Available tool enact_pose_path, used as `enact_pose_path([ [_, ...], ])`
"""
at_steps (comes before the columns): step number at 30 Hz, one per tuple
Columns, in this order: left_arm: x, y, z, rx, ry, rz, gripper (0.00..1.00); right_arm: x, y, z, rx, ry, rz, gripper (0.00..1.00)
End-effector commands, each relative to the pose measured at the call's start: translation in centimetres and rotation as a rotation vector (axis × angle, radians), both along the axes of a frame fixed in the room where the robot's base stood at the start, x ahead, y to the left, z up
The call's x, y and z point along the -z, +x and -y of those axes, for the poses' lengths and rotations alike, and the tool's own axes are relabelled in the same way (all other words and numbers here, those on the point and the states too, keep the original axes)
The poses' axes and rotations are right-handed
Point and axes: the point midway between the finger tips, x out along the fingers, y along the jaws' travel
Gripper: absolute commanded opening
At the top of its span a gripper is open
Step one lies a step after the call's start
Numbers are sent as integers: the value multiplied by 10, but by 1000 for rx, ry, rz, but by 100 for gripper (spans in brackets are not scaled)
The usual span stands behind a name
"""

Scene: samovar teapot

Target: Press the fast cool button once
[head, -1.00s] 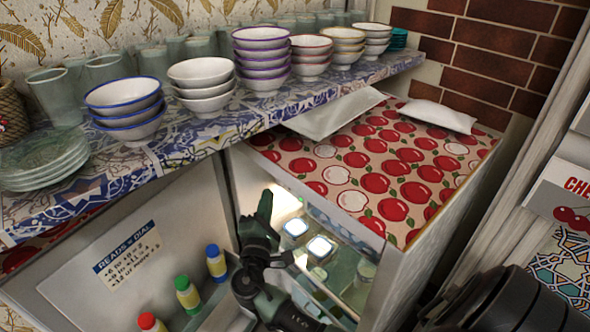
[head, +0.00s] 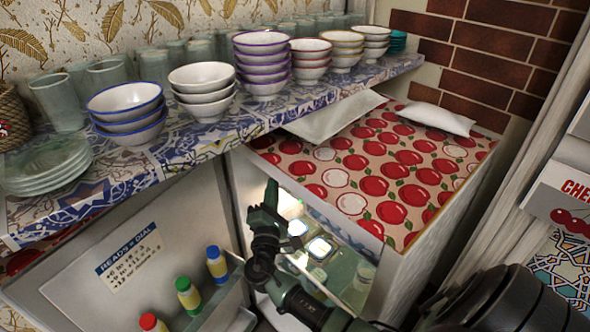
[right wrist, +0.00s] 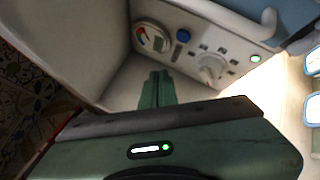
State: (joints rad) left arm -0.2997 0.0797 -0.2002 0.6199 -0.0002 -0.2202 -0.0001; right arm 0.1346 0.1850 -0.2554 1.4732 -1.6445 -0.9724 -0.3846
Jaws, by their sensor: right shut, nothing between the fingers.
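In the right wrist view, a white control panel inside the fridge carries a round blue button (right wrist: 183,36), which looks like the fast cool button, though I cannot read a label. A round gauge (right wrist: 152,37) is left of it; a white dial knob (right wrist: 212,68) and a small lit green light (right wrist: 255,58) are right of it. My right gripper (head: 270,192) is inside the open fridge, its fingers pointing up in the head view. In the right wrist view its fingers (right wrist: 157,88) are shut and empty, below the panel and apparently apart from the button. My left gripper is out of view.
The open fridge door (head: 120,265) with a dial sign and several capped bottles (head: 188,294) is at left. A patterned shelf (head: 185,150) with bowls and glasses runs above. The fridge top (head: 350,203) has a cherry cover. Lit shelves are right of the gripper.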

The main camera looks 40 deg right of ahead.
Motion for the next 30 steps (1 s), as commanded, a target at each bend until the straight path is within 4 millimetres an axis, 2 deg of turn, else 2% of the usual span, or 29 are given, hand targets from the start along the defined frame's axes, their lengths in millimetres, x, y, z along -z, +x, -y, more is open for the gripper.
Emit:
enact_pose_path([
  [4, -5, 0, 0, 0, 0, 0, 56, -2, 1, 21, 1, -3, -1, 0],
  [6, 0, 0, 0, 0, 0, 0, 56, 1, 2, 29, 1, -2, 0, 0],
  [12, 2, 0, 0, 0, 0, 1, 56, 0, 3, 43, -1, -1, 1, 0],
  [30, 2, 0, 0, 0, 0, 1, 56, 0, 4, 46, -1, 0, 1, 0],
])
